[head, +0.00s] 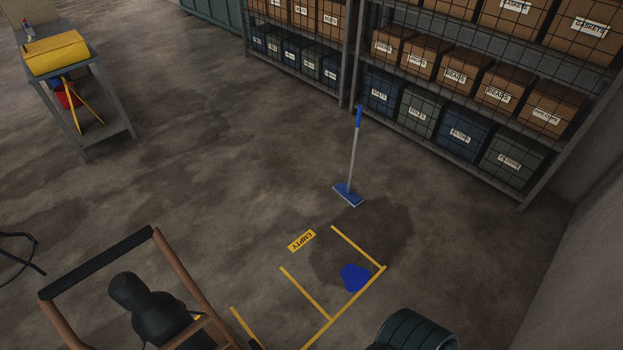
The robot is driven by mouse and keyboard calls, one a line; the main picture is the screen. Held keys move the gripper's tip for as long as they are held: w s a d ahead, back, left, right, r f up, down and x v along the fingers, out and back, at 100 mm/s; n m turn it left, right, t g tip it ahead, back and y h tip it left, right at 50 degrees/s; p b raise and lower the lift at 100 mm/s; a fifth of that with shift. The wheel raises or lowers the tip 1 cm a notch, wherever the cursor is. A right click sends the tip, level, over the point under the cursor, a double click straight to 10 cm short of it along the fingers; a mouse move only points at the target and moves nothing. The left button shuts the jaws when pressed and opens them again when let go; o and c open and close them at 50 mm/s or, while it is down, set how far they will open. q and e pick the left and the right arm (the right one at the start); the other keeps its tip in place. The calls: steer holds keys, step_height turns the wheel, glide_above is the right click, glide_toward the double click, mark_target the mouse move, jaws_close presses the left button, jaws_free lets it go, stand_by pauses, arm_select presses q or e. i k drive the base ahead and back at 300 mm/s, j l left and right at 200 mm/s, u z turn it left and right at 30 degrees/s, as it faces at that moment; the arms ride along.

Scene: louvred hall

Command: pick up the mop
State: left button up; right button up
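The mop (353,160) stands upright on the floor in the middle of the head view, a little in front of the shelving. It has a flat blue head (346,194) on the floor, a thin grey shaft and a blue grip at the top (359,116). Nothing visibly holds it, and nothing covers it. Neither of my grippers is in view.
Wire-fronted shelving (352,60) with boxes stands behind the mop. Yellow floor lines (331,319), an EMPTY label (302,241) and a blue patch (354,277) lie nearer. A wooden-railed frame (186,268) is bottom left, a cart (112,95) upper left. Floor left of the mop is clear.

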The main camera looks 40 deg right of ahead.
mark_target(347, 193)
steer(key=l+u, duration=0.3)
steer(key=l, duration=0.2)
steer(key=i+l+u, duration=0.1)
steer(key=l+u, duration=0.2)
steer(key=l, duration=0.2)
steer(key=l+u, duration=0.15)
steer(key=l, duration=0.4)
steer(key=k+l+u, duration=0.2)
steer(key=l, duration=0.35)
steer(key=l+u, duration=0.15)
steer(key=l, duration=0.45)
steer(key=l+u, duration=0.4)
steer(key=i+l+u, duration=0.1)
steer(key=l+u, duration=0.15)
steer(key=u, duration=0.2)
steer(key=l+u, duration=0.4)
steer(key=k+l+u, duration=0.1)
steer(key=u, duration=0.35)
steer(key=l, duration=0.1)
